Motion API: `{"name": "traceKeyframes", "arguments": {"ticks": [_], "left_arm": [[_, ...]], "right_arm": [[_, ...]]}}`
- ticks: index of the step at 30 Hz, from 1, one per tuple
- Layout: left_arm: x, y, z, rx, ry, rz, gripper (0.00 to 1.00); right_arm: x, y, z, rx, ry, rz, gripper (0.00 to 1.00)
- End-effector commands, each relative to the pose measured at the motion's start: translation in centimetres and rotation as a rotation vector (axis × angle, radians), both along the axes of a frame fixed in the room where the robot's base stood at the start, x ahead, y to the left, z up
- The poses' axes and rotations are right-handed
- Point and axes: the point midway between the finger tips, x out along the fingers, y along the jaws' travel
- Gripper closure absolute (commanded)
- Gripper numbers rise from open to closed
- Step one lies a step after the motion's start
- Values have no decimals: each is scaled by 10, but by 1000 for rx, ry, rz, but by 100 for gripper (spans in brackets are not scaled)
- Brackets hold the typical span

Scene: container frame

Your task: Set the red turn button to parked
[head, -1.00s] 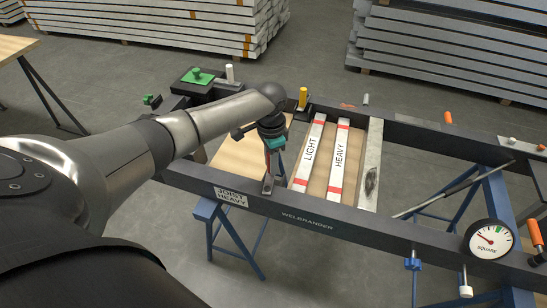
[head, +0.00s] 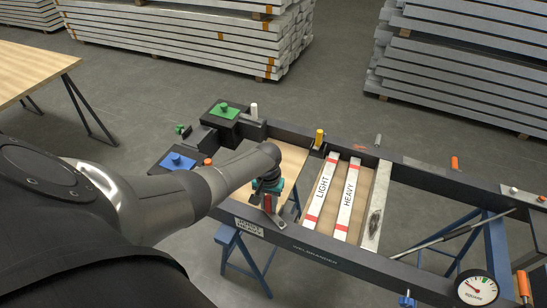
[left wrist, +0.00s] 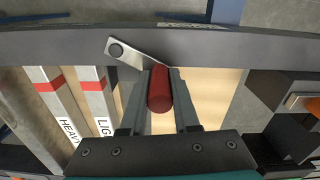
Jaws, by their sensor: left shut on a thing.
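The red turn button shows in the left wrist view as a red cylindrical grip (left wrist: 160,92) between the two fingers of my left gripper (left wrist: 159,74). A flat metal plate with a round pivot (left wrist: 122,52) reaches from the grip to the dark frame rail. In the head view the red button (head: 267,203) is partly hidden by my left gripper (head: 268,199), which is shut on it at the near rail. The plate (head: 277,219) lies at a slant there. My right gripper is not in view.
White bars marked LIGHT (head: 320,190) and HEAVY (head: 347,200) lie right of the gripper. A green block (head: 224,111) and a blue block (head: 178,160) stand at the frame's left end. A gauge (head: 476,290) is at the lower right.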

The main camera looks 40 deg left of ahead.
Motion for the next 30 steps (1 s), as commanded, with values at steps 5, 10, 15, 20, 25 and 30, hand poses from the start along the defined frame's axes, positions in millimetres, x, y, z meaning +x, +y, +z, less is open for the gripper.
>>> {"name": "traceKeyframes", "arguments": {"ticks": [5,10,15,20,25,30], "left_arm": [[-10,1,4,-2,0,157,100],[-17,2,3,0,1,277,100],[-22,2,2,0,0,364,100],[-25,1,1,1,-1,413,100],[-26,2,1,1,-2,438,100],[-27,2,0,2,-2,443,100]], "right_arm": [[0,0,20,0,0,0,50],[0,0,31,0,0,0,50],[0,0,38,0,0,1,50],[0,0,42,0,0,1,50],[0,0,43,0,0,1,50],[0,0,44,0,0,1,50]]}}
